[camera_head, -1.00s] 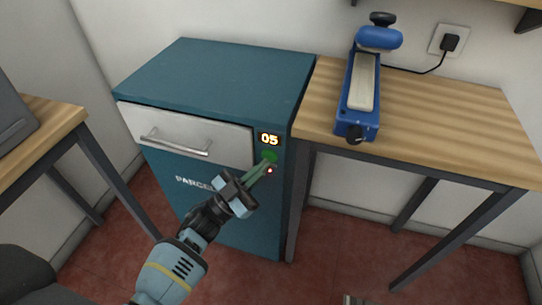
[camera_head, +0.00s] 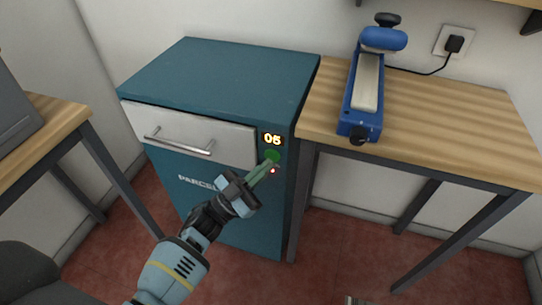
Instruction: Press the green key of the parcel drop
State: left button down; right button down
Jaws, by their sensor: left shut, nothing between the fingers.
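The parcel drop (camera_head: 225,72) is a teal cabinet with a light grey drawer front (camera_head: 190,134) and a bar handle. The drawer is shut. At the right of its front a lit display (camera_head: 272,139) reads 05. The round green key (camera_head: 272,155) sits just below the display, and a small red light (camera_head: 273,171) glows under it. My left gripper (camera_head: 272,164) is shut and empty, its fingertips at the lower edge of the key. I cannot tell whether they touch it. My right gripper is not clearly in view.
A wooden table (camera_head: 440,125) stands right of the cabinet and carries a blue sealing device (camera_head: 362,90) with its cord to a wall socket (camera_head: 454,42). Another wooden table (camera_head: 60,112) stands at the left with a grey item (camera_head: 12,105) on it.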

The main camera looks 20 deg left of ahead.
pick_arm(q)
jog(key=shift+w, duration=0.15)
jog(key=shift+w, duration=0.35)
pick_arm(e)
jog(key=shift+f, duration=0.2)
dwell(0.4)
pick_arm(q)
jog(key=shift+s, duration=0.1)
pick_arm(e)
jog(key=shift+r, duration=0.1)
pick_arm(q)
jog(key=shift+s, duration=0.4)
pick_arm(e)
jog(key=shift+r, duration=0.25)
